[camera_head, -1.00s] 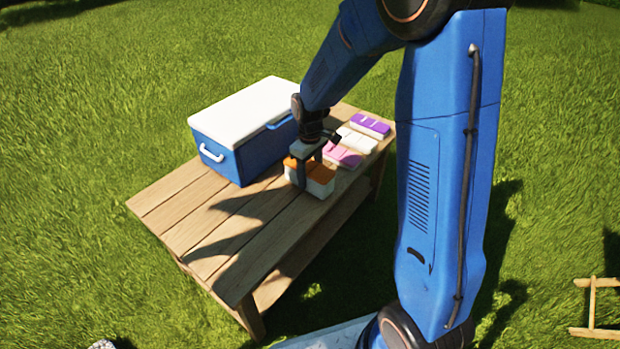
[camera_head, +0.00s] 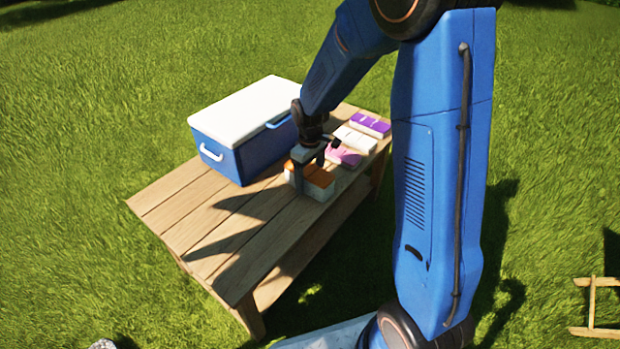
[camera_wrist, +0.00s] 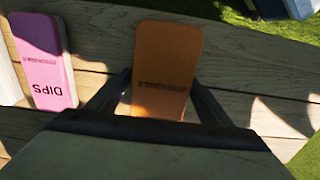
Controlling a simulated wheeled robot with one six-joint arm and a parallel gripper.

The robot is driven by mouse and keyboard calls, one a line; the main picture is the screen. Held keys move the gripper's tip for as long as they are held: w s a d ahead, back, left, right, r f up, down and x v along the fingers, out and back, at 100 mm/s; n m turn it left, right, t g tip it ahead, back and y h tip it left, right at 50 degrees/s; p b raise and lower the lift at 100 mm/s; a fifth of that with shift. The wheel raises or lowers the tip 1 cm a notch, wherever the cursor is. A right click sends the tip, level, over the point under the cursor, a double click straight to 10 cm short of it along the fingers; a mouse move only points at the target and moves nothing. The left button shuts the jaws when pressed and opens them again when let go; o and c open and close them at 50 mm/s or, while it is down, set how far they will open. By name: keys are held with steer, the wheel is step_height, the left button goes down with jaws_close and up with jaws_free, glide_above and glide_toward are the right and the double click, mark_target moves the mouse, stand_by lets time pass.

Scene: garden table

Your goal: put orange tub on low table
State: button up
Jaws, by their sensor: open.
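The orange tub (camera_head: 318,177), a white box with an orange lid, stands on the wooden table near its right long edge. Its orange lid (camera_wrist: 165,50) with dark lettering fills the middle of the wrist view. My gripper (camera_head: 309,166) is open over the tub, with one finger on either side of the lid in the wrist view. My gripper and arm partly hide the tub in the head view. I cannot tell whether the fingers touch it.
A blue cooler with a white lid (camera_head: 248,108) stands left of the tub. Pink (camera_head: 343,157), white (camera_head: 356,140) and purple (camera_head: 370,124) tubs line up behind it. The wooden table (camera_head: 190,205) is bare at the front. A wooden frame (camera_head: 593,308) is cut off at the right.

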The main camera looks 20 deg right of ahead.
step_height(320, 180, up, 12)
steer(key=shift+f, duration=0.25)
steer(key=shift+r, duration=0.4)
steer(key=s+d+r+m+t, duration=0.1)
steer(key=s+d+r+m, duration=0.15)
steer(key=s+r, duration=0.4)
steer(key=s+d+r+m+t, duration=0.1)
steer(key=s+d+r, duration=0.25)
steer(key=s, duration=0.55)
steer(key=s+d+m+t, duration=0.2)
steer(key=s+m, duration=0.1)
steer(key=s, duration=1.2)
steer(key=shift+s+r+m+t, duration=0.35)
steer(key=shift+s+r+t, duration=0.05)
steer(key=shift+r, duration=0.05)
